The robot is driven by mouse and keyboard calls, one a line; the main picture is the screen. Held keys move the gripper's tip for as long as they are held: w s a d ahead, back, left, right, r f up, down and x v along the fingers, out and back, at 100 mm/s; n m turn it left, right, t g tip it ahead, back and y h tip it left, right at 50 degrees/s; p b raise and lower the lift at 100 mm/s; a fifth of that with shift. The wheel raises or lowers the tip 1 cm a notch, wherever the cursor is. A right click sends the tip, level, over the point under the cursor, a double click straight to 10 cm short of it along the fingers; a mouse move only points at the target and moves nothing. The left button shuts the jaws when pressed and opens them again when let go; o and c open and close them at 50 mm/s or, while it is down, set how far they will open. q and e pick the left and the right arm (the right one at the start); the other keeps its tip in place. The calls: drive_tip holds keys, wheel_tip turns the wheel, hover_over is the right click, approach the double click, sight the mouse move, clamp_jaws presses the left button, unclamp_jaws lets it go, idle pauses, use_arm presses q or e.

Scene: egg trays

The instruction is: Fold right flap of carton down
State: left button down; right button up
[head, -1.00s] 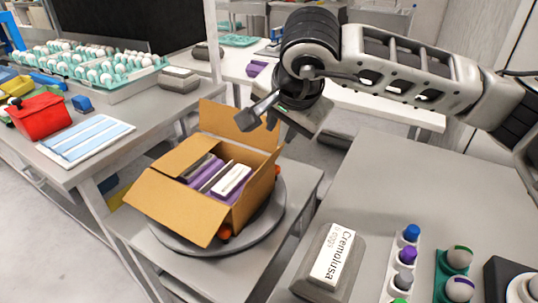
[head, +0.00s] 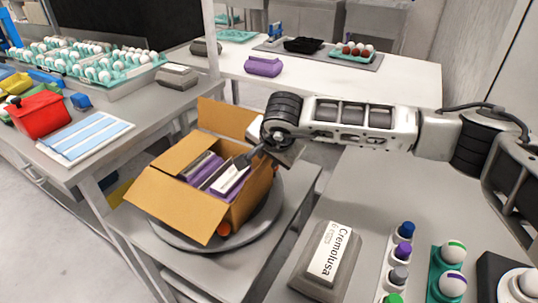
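The open brown carton (head: 180,205) sits on a round grey turntable (head: 190,243) and holds purple and white boxes (head: 228,180). Its upper-right flap (head: 213,115) stands upright, partly hidden behind my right gripper. The upper-left flap (head: 183,152) and the front-left flap (head: 175,205) slope outward. I cannot make out a separate flap along the right wall. My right gripper (head: 243,161) points down-left at the carton's upper-right corner, its dark fingertip over the opening. Whether it touches the carton or how wide its fingers are is unclear. My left gripper is out of view.
A grey block labelled Cremolusa (head: 325,262) stands on the near right table (head: 370,190), beside coloured-top items (head: 402,250) and striped eggs (head: 453,251). The left table holds egg trays (head: 85,65) and a red bin (head: 40,117). Another table (head: 405,78) is behind my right arm.

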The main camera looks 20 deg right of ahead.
drive_tip(key=shift+c, duration=0.4)
clamp_jaws()
idle(1.0)
